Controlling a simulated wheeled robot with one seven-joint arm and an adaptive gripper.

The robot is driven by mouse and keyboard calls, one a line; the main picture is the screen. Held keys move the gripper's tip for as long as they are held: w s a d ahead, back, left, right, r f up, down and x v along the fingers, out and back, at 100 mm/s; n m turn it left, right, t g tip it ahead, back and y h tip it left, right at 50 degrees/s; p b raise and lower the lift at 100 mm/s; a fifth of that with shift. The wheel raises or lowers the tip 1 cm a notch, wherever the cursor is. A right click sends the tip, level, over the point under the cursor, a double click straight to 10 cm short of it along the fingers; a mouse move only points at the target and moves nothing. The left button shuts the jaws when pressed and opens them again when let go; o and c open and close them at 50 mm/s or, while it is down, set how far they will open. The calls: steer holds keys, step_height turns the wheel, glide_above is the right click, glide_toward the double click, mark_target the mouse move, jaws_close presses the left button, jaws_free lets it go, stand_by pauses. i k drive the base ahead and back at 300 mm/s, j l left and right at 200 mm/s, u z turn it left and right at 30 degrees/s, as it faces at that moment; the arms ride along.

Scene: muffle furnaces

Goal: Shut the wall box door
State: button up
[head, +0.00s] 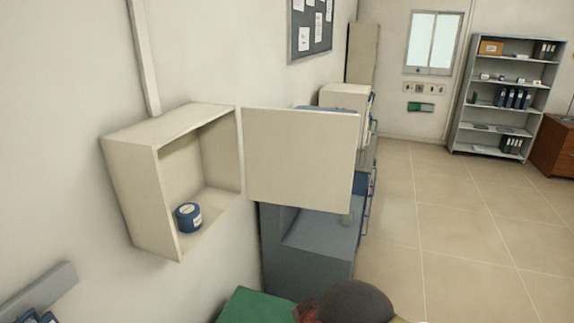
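The wall box (128,196) is a cream, open-fronted box fixed to the wall at the left in the head view. Its door (300,158) is a flat cream panel standing wide open, swung out to the right from the box's right edge. The open front shows the inside, where a small blue round container with a white label (188,217) sits on the floor of the box. My gripper cannot be made out in this view.
A grey-blue cabinet (310,262) stands behind and below the door, with other equipment (345,97) further back along the wall. A green surface (255,306) and a dark rounded shape (355,302) are at the bottom edge. The tiled floor (450,230) at right is clear.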

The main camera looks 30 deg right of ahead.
mark_target(293, 158)
steer(key=l+u, duration=0.15)
steer(key=u, duration=0.3)
steer(key=i+l+u, duration=0.1)
steer(key=u, duration=0.35)
steer(key=l+u, duration=0.3)
steer(key=u, duration=0.2)
steer(key=k+l+u, duration=0.15)
steer(key=l, duration=0.3)
steer(key=l+u, duration=0.2)
steer(key=l, duration=0.3)
steer(key=k+l+u, duration=0.15)
steer(key=l, duration=0.25)
steer(key=k+l+u, duration=0.15)
steer(key=l, duration=0.3)
steer(key=k+l+u, duration=0.15)
steer(key=k+l, duration=0.15)
steer(key=k+l+u, duration=0.2)
steer(key=l, duration=0.25)
steer(key=k+l, duration=0.2)
steer(key=l, duration=0.15)
steer(key=k+l, duration=0.2)
steer(key=l, duration=0.15)
steer(key=k+l, duration=0.25)
